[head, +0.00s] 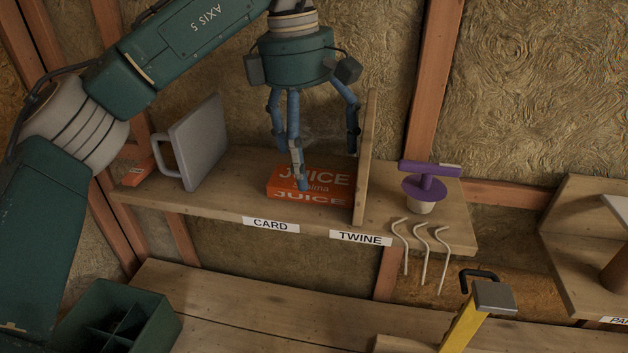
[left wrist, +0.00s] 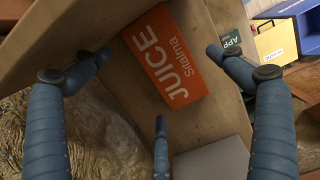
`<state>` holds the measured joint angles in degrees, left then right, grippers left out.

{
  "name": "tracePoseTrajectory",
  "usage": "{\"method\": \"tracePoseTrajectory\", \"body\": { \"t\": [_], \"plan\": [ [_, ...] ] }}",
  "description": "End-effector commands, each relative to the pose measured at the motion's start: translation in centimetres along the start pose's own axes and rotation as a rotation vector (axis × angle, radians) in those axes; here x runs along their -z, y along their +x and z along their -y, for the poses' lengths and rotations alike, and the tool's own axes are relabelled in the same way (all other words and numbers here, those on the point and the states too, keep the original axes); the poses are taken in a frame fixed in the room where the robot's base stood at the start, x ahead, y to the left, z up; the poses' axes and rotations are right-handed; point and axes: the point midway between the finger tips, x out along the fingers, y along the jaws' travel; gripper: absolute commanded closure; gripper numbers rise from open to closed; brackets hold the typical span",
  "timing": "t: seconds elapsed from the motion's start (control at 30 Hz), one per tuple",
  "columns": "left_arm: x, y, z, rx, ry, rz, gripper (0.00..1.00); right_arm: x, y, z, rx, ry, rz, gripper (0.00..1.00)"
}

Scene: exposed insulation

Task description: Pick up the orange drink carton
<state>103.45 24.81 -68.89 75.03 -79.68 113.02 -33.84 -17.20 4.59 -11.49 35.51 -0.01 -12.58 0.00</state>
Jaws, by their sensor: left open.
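The orange juice carton (head: 316,187) lies flat on the wooden wall shelf in the head view, printed JUICE in white. It also shows in the left wrist view (left wrist: 164,55), between the finger tips and a little beyond them. My left gripper (head: 308,160) is open, with blue jointed fingers pointing down above the carton. One finger hides a part of the carton's top in the head view. Whether any finger touches the carton I cannot tell. My right gripper is not in view.
An upright wooden divider (head: 364,150) stands just right of the carton. A grey panel with a handle (head: 198,142) stands to its left. A purple-topped object (head: 425,187) and hanging white hooks (head: 422,250) are right of the divider. A green compartment box (head: 118,318) sits below.

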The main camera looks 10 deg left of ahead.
Motion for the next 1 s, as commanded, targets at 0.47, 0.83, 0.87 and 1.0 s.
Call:
{"method": "tracePoseTrajectory", "body": {
  "t": [0.47, 0.83, 0.87, 1.0],
  "plan": [
    [0.0, 3.1, 0.0, 0.000, -0.001, -0.001, 0.05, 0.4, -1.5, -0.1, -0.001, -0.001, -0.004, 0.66],
    [0.0, 3.1, 0.0, 0.000, 0.000, -0.001, 0.46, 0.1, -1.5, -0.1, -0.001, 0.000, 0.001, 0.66],
    [0.0, 3.1, 0.0, 0.000, 0.000, -0.001, 0.46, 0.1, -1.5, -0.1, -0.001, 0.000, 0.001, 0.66],
    [-0.1, 3.1, 0.0, 0.000, 0.000, -0.001, 0.46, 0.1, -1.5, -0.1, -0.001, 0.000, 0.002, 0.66]
  ]
}}
